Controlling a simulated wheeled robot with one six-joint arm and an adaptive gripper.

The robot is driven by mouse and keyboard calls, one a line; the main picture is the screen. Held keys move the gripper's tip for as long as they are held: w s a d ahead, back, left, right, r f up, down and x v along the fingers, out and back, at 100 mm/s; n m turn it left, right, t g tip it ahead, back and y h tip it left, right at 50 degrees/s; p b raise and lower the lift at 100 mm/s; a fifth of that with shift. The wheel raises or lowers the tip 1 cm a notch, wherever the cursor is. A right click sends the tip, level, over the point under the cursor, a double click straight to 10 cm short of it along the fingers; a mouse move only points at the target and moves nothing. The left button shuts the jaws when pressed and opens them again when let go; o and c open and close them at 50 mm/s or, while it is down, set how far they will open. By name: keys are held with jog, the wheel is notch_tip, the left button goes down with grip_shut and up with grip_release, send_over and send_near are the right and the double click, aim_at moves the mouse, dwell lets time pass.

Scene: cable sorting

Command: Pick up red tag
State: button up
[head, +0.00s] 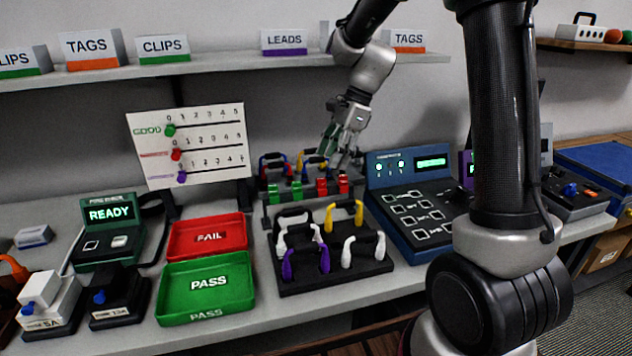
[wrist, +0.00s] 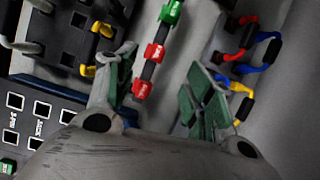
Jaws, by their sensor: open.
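Two red tags sit side by side at the right end of a dark rail, the nearer one (head: 321,187) and the end one (head: 343,184) in the head view. In the wrist view the end red tag (wrist: 141,89) lies between my finger pads in the picture, with the other red tag (wrist: 154,53) farther up. Green tags (head: 272,193) fill the left part of the rail. My gripper (head: 337,147) is open and empty, above and behind the rail's right end. In the wrist view the gripper (wrist: 160,80) has its green-padded fingers wide apart; contact with a tag does not show.
A rack of white, purple and yellow leads (head: 335,270) stands in front of the rail. Red, blue and yellow leads (head: 275,165) hang behind it. A blue console (head: 410,205) is close on the right. The red FAIL tray (head: 207,240) and green PASS tray (head: 207,285) are left.

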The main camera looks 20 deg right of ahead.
aim_at(322, 178)
jog(key=shift+s+m, duration=0.1)
jog(key=shift+m, duration=0.4)
jog(key=shift+a+f, duration=0.1)
jog(key=shift+f, duration=0.1)
jog(key=x, duration=0.7)
jog(key=shift+s+a+f, duration=0.1)
jog(key=shift+s+a, duration=0.15)
jog(key=shift+a, duration=0.05)
jog(key=shift+c, duration=0.4)
jog(key=c, duration=0.8)
